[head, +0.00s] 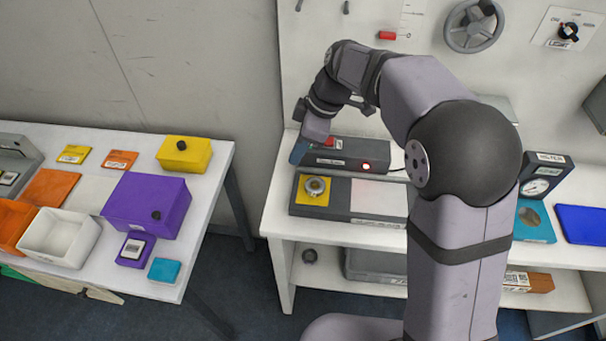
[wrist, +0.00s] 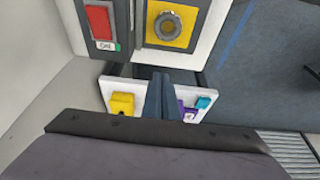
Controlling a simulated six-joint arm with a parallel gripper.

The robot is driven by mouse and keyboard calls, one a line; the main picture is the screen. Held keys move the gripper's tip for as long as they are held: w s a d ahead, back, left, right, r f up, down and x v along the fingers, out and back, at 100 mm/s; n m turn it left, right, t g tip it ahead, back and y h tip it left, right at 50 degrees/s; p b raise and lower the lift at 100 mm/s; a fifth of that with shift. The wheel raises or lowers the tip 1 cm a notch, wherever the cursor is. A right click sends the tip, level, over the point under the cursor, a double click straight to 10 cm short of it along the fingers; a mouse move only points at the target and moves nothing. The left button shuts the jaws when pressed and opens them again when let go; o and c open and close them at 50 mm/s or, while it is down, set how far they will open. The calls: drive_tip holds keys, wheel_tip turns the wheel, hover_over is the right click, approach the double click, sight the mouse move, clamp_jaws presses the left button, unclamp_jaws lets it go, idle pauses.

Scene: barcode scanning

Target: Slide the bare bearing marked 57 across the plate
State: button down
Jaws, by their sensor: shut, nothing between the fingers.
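A round metal bearing (head: 315,186) sits on the yellow pad (head: 303,197) at the left of a flat dark plate on the right bench. The bearing also shows in the wrist view (wrist: 168,26), resting on its yellow square (wrist: 186,39). I cannot read a number on it. My gripper (head: 297,155) is behind and slightly left of the bearing, apart from it, near the left end of the dark scanner box. In the wrist view my gripper (wrist: 160,92) shows its fingers together with nothing between them.
The dark box (head: 345,157) with a lit red lamp stands behind the plate. A pale panel (head: 378,197) covers the plate's right part. A dial gauge (head: 537,186) stands farther right. The left table holds a purple box (head: 147,203), a white bin (head: 60,236) and a yellow box (head: 184,154).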

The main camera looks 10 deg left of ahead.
sight(347, 191)
drive_tip(key=p+x, duration=0.2)
drive_tip(key=x, duration=0.6)
drive_tip(key=shift+a+f+p, duration=0.1)
drive_tip(key=shift+f+p, duration=0.1)
drive_tip(key=shift+p, duration=0.15)
drive_tip(key=d+p, duration=0.1)
drive_tip(key=d, duration=0.2)
drive_tip(key=shift+p, duration=0.35)
drive_tip(key=shift+d+f, duration=0.2)
drive_tip(key=shift+d, duration=0.3)
drive_tip(key=d+b, duration=0.2)
drive_tip(key=d, duration=0.2)
drive_tip(key=d+b, duration=0.2)
drive_tip(key=d, duration=0.2)
drive_tip(key=d+b, duration=0.2)
drive_tip(key=d, duration=0.2)
drive_tip(key=shift+d+f+b, duration=0.25)
drive_tip(key=shift+d+b, duration=0.05)
drive_tip(key=d, duration=0.7)
drive_tip(key=d+b, duration=0.1)
drive_tip(key=d, duration=0.5)
drive_tip(key=d+b, duration=0.1)
drive_tip(key=d, duration=0.6)
drive_tip(key=shift+s+d+r, duration=0.2)
drive_tip(key=shift+d+r, duration=0.1)
drive_tip(key=shift+a, duration=0.1)
